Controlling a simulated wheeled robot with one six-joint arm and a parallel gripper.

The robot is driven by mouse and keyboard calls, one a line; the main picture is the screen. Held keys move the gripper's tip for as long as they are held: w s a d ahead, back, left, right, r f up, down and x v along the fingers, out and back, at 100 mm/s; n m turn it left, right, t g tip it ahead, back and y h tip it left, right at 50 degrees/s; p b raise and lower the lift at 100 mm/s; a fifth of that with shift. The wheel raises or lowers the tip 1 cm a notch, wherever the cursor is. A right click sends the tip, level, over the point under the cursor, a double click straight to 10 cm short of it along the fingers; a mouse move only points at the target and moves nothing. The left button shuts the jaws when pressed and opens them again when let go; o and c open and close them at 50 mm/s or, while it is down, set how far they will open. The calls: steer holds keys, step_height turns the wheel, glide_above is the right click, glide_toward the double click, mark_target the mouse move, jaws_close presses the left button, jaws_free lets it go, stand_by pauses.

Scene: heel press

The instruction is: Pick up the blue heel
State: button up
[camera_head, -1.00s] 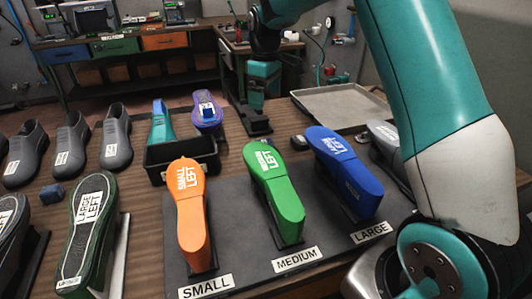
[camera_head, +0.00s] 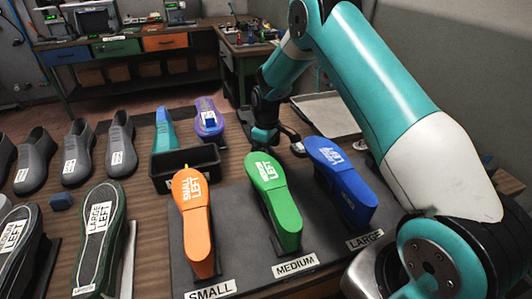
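The blue heel (camera_head: 343,180) stands tilted on a dark stand by the LARGE label (camera_head: 365,239), at the right of the row. A white label is on its upper end, hard to read now. My gripper (camera_head: 277,137) is beyond the row, behind and to the left of the blue heel in the picture, near the green heel's top end. It looks apart from the blue heel. The fingers are small and dark, so I cannot tell their opening.
The green heel (camera_head: 274,200) and orange heel (camera_head: 194,222) stand to the left on the same dark mat (camera_head: 240,250). A black bin (camera_head: 168,179), several grey shoes (camera_head: 78,158) and a grey tray (camera_head: 328,112) share the table.

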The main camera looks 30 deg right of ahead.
steer(key=shift+f, duration=0.75)
steer(key=c, duration=1)
steer(key=shift+o, duration=0.2)
steer(key=shift+r, duration=0.2)
